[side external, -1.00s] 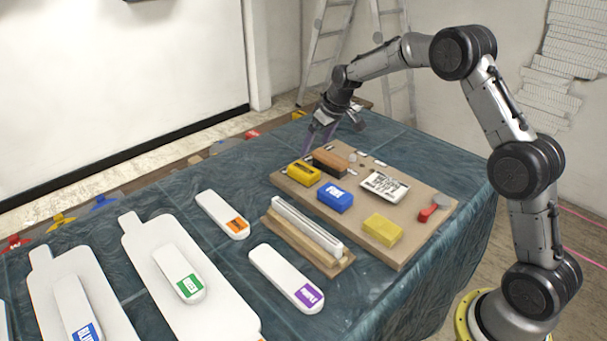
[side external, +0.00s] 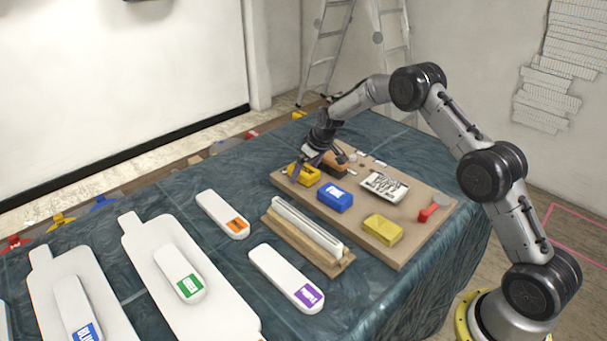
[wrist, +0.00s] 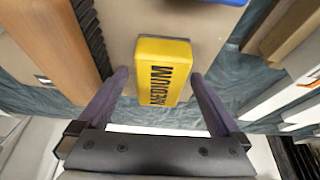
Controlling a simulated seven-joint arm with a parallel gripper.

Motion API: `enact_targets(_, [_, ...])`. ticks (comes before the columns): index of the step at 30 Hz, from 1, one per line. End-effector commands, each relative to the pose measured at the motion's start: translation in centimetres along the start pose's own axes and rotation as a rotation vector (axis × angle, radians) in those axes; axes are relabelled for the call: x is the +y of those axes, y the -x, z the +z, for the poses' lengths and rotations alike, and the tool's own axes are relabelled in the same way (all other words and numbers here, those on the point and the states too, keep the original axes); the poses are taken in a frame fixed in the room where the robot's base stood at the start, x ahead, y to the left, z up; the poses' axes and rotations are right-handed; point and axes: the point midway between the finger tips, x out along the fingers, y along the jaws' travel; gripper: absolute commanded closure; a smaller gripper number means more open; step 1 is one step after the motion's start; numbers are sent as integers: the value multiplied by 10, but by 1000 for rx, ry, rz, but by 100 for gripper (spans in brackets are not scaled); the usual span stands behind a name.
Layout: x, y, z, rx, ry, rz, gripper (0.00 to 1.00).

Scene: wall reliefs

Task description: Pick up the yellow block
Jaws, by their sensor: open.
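A yellow block (side external: 308,175) marked "MEDIUM" lies at the far left corner of the tan board (side external: 403,252). It also shows in the wrist view (wrist: 164,70). My gripper (wrist: 160,76) is open, with one purple finger on each side of the block in the wrist view and a gap on both sides. In the side view my gripper (side external: 306,163) is low over the block and partly hides it. I cannot tell whether a finger touches it. A second yellow block (side external: 382,230), paler and unmarked, lies at the board's front right.
A wooden-backed brush (side external: 335,160) lies close beside the marked block.

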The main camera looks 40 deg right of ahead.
Motion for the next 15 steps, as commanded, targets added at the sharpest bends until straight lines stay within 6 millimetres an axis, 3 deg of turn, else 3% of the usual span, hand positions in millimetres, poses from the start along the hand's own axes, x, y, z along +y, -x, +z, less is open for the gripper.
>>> enact_targets(7, [0, -1, -1, 2, 0, 0, 0])
enact_targets(15, [0, -1, 0, 1, 0, 0, 49])
